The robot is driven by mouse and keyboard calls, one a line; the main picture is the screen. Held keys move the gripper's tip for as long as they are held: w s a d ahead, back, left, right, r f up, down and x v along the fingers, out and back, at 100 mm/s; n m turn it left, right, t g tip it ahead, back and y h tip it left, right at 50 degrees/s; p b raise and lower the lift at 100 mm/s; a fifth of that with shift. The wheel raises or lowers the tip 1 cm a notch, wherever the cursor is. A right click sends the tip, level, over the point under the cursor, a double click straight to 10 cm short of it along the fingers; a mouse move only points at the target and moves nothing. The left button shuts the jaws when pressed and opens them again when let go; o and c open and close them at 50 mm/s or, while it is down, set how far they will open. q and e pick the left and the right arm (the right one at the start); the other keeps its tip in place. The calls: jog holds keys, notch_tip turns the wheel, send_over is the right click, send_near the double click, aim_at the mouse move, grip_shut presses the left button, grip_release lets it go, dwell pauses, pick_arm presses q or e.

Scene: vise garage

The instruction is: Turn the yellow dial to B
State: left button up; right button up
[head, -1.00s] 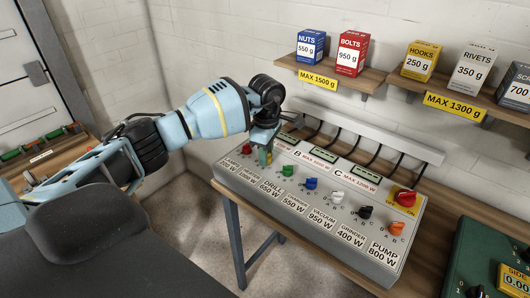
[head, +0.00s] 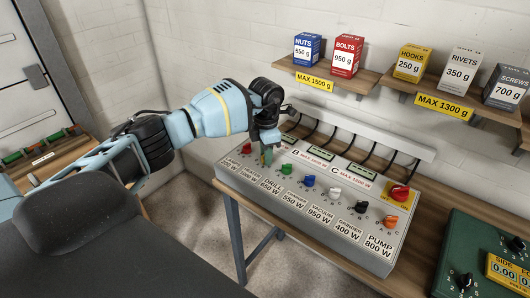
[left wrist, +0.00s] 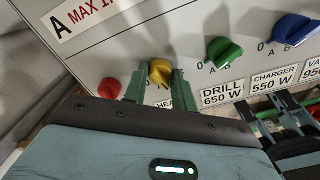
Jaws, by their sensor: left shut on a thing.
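The yellow dial (left wrist: 160,71) shows in the left wrist view, on the sloped front of a grey panel (head: 375,255). My left gripper (left wrist: 158,84) has its two green fingers on either side of the dial and is shut on it. The fingers hide the marks around the dial, so I cannot tell which letter it points to. In the head view the left gripper (head: 266,157) is at the panel's left end, between the red and green dials, and the yellow dial is hidden there.
A red dial (left wrist: 110,88) sits close left of the gripper, and a green dial (left wrist: 223,52) close right. Blue (head: 309,180), white, black and orange dials continue along the row. A red switch (head: 400,192) is at the panel's right. Shelves with boxes hang above.

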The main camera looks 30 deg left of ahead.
dwell(0.3)
pick_arm(q)
jog(key=o, duration=1)
jog(key=shift+r, duration=3.95)
